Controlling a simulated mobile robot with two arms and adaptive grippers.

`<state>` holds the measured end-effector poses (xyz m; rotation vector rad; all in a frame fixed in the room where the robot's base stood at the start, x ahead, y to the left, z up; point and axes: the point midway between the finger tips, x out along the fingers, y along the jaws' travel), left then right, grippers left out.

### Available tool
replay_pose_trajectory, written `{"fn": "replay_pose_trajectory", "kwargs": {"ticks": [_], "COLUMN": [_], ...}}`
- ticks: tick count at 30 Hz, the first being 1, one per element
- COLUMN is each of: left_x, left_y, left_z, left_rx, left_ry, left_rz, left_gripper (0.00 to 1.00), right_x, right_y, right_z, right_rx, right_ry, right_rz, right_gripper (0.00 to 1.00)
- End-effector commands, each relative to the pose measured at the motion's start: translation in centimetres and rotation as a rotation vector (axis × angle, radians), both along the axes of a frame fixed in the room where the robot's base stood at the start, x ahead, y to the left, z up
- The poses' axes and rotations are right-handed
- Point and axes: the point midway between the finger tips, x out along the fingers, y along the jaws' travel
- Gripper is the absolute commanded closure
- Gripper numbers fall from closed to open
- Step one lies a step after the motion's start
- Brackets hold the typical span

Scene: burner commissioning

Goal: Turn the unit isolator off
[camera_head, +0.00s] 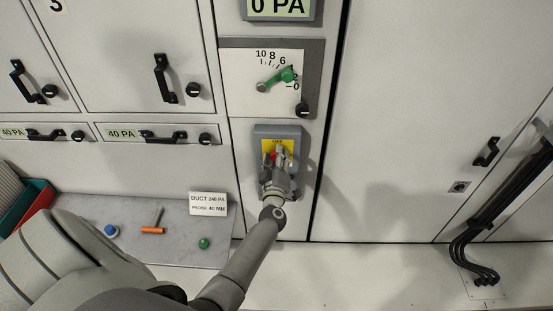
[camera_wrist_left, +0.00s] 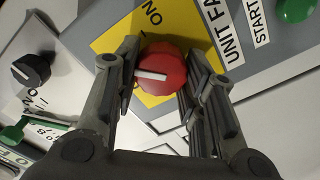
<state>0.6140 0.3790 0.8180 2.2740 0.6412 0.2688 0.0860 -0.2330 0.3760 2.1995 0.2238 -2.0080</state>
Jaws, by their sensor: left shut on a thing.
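The unit isolator is a red rotary knob (camera_wrist_left: 162,72) with a white pointer mark, on a yellow plate (camera_wrist_left: 110,38) marked ON. In the wrist view the pointer mark extends left from the knob's middle. In the head view the isolator's yellow plate (camera_head: 289,147) is on a grey box on the cabinet front, and the knob is mostly hidden. My left gripper (camera_head: 277,160) is at that box. Its fingers (camera_wrist_left: 154,80) are shut on the red knob, one on each side. My right gripper is not in view.
A black knob (camera_wrist_left: 32,68) is beside the box; a green button (camera_wrist_left: 297,8) is on the box. Above is a dial with a green lever (camera_head: 277,80). A grey shelf (camera_head: 180,218) at lower left holds small items. Black cables (camera_head: 490,210) run at right.

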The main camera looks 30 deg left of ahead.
Motion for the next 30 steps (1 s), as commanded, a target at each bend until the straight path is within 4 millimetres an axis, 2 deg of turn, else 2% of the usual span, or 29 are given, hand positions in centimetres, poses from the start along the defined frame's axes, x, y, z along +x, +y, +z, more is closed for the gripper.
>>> {"fn": "replay_pose_trajectory", "kwargs": {"ticks": [18, 30], "left_x": [-0.1, -0.1], "left_y": [0.1, 0.1], "left_z": [-0.5, -0.5], "left_rx": [-0.477, -0.646], "left_ry": [-0.291, -0.393], "left_rz": [0.002, 0.002], "left_gripper": [0.86, 0.86], "right_x": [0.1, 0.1], "right_y": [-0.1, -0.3], "right_z": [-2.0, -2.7], "right_rx": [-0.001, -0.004], "right_ry": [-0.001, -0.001], "right_rz": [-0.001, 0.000], "right_gripper": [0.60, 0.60]}}
